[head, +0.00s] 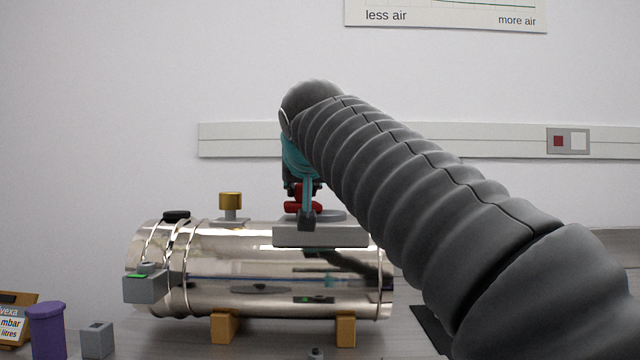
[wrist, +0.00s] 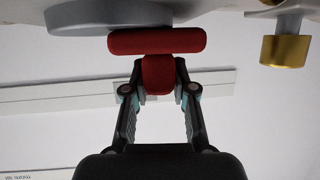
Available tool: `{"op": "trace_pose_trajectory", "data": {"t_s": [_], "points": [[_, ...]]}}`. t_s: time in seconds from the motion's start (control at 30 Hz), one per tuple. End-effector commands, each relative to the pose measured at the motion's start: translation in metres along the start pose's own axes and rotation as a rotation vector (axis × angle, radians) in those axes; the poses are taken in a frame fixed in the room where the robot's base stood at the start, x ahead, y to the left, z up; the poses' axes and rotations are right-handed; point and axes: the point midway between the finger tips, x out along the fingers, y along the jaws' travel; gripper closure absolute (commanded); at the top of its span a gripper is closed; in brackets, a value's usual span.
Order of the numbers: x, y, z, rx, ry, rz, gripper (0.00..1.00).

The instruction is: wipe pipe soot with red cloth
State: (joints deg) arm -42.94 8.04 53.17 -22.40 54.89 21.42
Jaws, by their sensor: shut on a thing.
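A shiny metal pipe (head: 215,262) lies level across the middle of the head view. My gripper (head: 304,192) is above its right half, pointing down. It is shut on the red cloth (head: 303,207), which looks like a stiff red bar with a grip block; in the wrist view my gripper (wrist: 158,92) has its fingertips on the block of the red cloth (wrist: 157,41). The bar is close beside a grey disc (wrist: 105,16) on the pipe; I cannot tell whether they touch. A dark patch shows on the pipe's front; I cannot tell soot from reflection.
A brass knob (head: 231,201) and a black cap (head: 177,216) stand on the pipe. A grey block (head: 322,236) is in front of its upper right. A grey box (head: 146,286) sits at its left end. Wooden blocks (head: 224,327) support it. A purple container (head: 46,330) stands at lower left.

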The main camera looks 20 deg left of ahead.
Motion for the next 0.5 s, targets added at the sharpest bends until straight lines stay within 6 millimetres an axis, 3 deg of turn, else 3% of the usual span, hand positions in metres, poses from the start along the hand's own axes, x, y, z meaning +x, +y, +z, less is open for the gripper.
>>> {"op": "trace_pose_trajectory", "data": {"t_s": [0.5], "points": [[-0.005,0.032,0.001,0.001,0.003,0.002,1.00]]}}
